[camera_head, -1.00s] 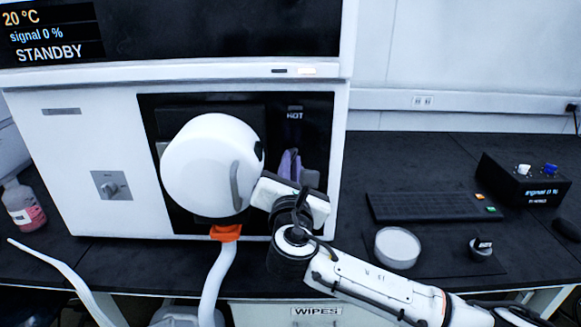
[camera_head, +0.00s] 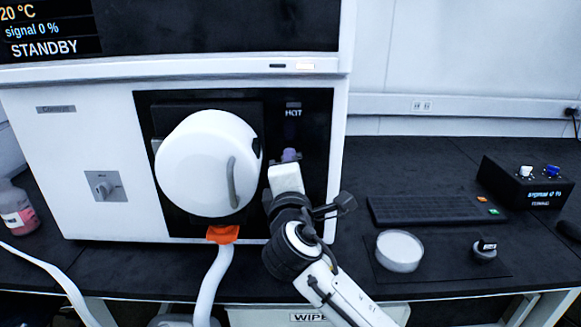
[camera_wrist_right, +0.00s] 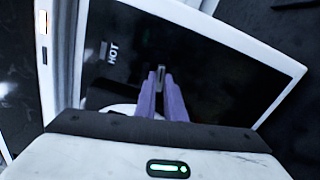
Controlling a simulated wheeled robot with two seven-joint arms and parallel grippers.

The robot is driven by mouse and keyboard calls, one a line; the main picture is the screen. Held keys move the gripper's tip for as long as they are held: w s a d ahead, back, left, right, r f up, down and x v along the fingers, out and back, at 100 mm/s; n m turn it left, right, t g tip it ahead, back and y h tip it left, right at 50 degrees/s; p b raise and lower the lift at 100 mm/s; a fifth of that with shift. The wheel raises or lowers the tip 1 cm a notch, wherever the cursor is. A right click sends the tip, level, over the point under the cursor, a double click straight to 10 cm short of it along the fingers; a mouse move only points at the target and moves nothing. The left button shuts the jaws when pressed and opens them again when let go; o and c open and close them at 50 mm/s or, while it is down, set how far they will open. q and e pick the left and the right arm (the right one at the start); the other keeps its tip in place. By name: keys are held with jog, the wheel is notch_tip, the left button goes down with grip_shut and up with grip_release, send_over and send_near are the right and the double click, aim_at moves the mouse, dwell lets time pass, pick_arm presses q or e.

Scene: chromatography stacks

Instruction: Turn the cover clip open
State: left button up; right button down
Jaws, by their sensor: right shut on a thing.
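The cover (camera_head: 205,165) is a large white rounded housing with a grey handle on the dark front panel of the instrument. My right gripper (camera_head: 290,154) is at the panel just right of the cover, below the HOT label. In the right wrist view its purple fingers (camera_wrist_right: 161,85) are shut on a small grey piece, which looks like the cover clip (camera_wrist_right: 161,73). The fingers and gripper body hide most of the clip, so its turn angle cannot be told. My left gripper is not in view.
An orange fitting (camera_head: 223,234) with a white hose hangs under the cover. A round white dish (camera_head: 399,251), a small black knob piece (camera_head: 484,249), a keyboard (camera_head: 425,207) and a black control box (camera_head: 528,181) stand on the bench to the right.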

jog(key=shift+f+m+b, duration=0.1)
jog(key=shift+m+b, duration=0.2)
jog(key=shift+m, duration=0.9)
jog(key=c, duration=1.8)
grip_release()
jog(key=shift+c, duration=0.2)
jog(key=s, duration=1)
jog(key=shift+s, duration=0.15)
